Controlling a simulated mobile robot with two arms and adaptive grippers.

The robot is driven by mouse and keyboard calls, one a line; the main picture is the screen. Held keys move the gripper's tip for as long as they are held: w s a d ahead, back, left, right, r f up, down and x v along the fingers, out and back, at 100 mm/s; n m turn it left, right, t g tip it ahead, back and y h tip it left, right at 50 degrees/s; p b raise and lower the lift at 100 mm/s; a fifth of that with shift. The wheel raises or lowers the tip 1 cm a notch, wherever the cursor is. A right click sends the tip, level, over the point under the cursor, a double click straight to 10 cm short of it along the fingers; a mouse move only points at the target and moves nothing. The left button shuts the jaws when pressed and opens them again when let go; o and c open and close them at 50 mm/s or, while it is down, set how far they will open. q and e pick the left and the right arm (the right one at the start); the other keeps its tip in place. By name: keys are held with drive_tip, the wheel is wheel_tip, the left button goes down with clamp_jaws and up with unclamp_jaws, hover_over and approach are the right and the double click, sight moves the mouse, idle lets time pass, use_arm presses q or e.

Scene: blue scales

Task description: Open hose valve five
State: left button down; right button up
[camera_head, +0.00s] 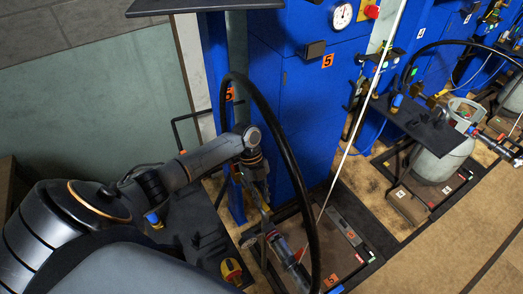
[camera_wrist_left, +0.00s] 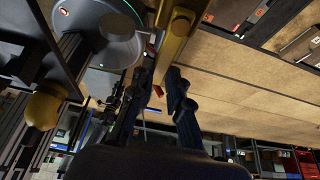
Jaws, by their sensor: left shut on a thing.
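Station five is marked by an orange "5" plate (camera_head: 328,61) on the blue cabinet and another "5" tag (camera_head: 333,280) on the floor scale. A thick black hose (camera_head: 285,150) loops down in front of the cabinet. A hose fitting with red parts (camera_head: 288,258) is low by the scale. My left gripper (camera_head: 262,202) reaches down just above and left of this fitting. In the left wrist view my left gripper (camera_wrist_left: 160,82) is closed on a yellow bar-like part (camera_wrist_left: 179,32), probably the valve handle. Its exact contact is partly hidden by the fingers. My right gripper is out of view.
The blue cabinet (camera_head: 300,120) stands close behind my left arm. A thin white line crosses in front of it. A grey gas cylinder (camera_head: 444,160) stands at station four on the right. Brown floor (camera_head: 440,250) is open at lower right.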

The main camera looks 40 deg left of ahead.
use_arm(q)
drive_tip(key=shift+s, duration=0.1)
drive_tip(key=c, duration=1.3)
unclamp_jaws()
drive_tip(key=v, duration=1.2)
drive_tip(key=shift+f, duration=0.1)
